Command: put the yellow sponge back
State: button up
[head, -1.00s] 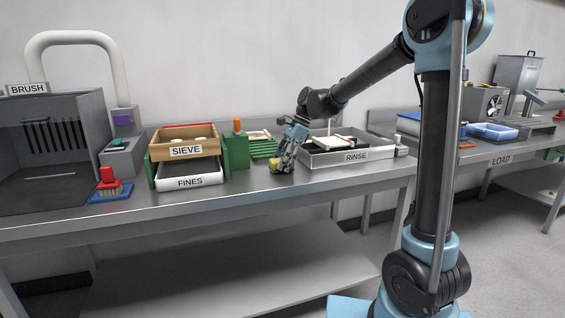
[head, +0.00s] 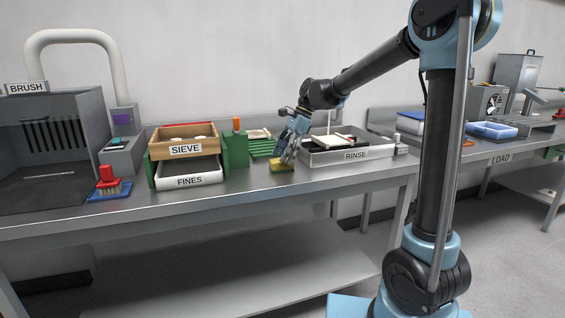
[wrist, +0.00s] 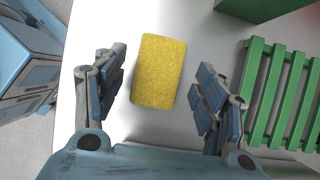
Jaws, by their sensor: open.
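The yellow sponge (head: 281,165) lies flat on the metal bench, just left of the RINSE tray (head: 372,156). In the wrist view the sponge (wrist: 159,71) lies between and beyond the two spread fingers, touching neither as far as I can see. My gripper (head: 286,158) is open and empty, pointing down just above the sponge; the wrist view shows its fingers (wrist: 155,95) apart with bench between them.
A green slatted rack (head: 262,148) stands behind the sponge; it is close to the right finger in the wrist view (wrist: 277,98). The SIEVE box (head: 186,151) and FINES tray (head: 190,181) are to the left. The bench's front strip is clear.

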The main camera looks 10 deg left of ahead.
jog(key=v, duration=1)
jog(key=s+d+f+n+t, duration=0.1)
jog(key=s+d+f+n, duration=0.15)
jog(key=d, duration=0.45)
jog(key=s+d+f+n+t, duration=0.1)
jog(key=s+d, duration=0.2)
jog(key=d, duration=0.3)
jog(key=s+d+f+n+t+h, duration=0.3)
jog(key=s+d+f+n, duration=0.5)
jog(key=s+d+f, duration=1.2)
jog(key=s+d+h, duration=0.1)
jog(key=d, duration=0.2)
jog(key=shift+f+h, duration=0.25)
jog(key=shift+h, duration=0.05)
jog(key=shift+w, duration=0.1)
jog(key=shift+w+f, duration=0.2)
jog(key=shift+w, duration=0.25)
